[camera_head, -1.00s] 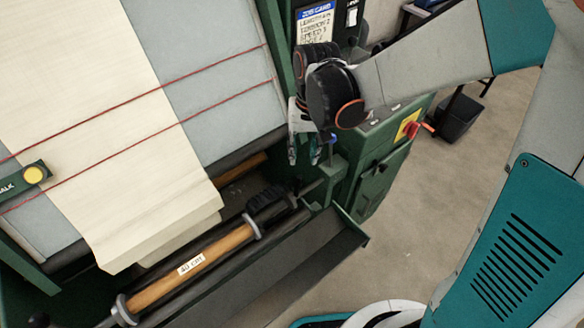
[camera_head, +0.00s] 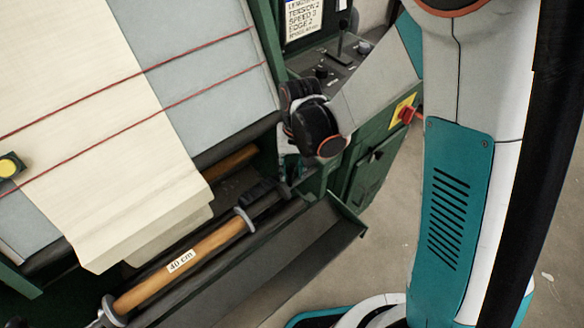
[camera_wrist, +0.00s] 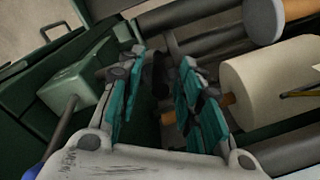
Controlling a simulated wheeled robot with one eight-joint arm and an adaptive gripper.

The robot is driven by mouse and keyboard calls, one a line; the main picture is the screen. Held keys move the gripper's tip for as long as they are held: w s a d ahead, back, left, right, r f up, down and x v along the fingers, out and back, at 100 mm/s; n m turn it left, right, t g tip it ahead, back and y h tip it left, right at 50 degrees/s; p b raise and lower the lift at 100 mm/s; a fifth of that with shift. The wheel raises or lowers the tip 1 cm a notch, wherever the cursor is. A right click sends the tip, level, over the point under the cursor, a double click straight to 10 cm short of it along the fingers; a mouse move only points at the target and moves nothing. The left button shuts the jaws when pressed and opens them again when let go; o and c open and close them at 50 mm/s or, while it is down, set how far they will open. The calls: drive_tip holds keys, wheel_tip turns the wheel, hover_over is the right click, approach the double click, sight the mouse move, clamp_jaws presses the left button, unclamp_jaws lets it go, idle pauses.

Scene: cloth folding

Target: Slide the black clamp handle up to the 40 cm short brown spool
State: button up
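The 40 cm short brown spool (camera_head: 195,262) lies in the green trough, with a grey collar at each end; its label faces up. The black clamp handle (camera_head: 262,191) is a dark ribbed piece on the bar, just beyond the spool's upper right collar. My gripper (camera_head: 290,168) is just right of and above the handle, mostly hidden behind my wrist. In the wrist view my gripper (camera_wrist: 162,88) is open, its teal fingers apart. A dark piece shows between and beyond them; I cannot tell whether it is the handle. Part of a brown spool (camera_wrist: 300,9) shows at the upper right.
Cream cloth (camera_head: 90,120) hangs over the grey sloped board, crossed by red lines. A green control box (camera_head: 340,70) with a lever stands behind my wrist. The trough's front wall (camera_head: 300,250) rises beside the spool. A cream roll (camera_wrist: 268,82) is right of my fingers.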

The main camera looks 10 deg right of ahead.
clamp_jaws()
drive_tip(key=shift+a, duration=0.1)
drive_tip(key=s+a+b, duration=0.1)
drive_tip(key=s+a, duration=0.6)
drive_tip(key=a, duration=0.3)
drive_tip(key=shift+s+a, duration=0.2)
drive_tip(key=shift+a, duration=0.15)
unclamp_jaws()
drive_tip(key=shift+a, duration=0.1)
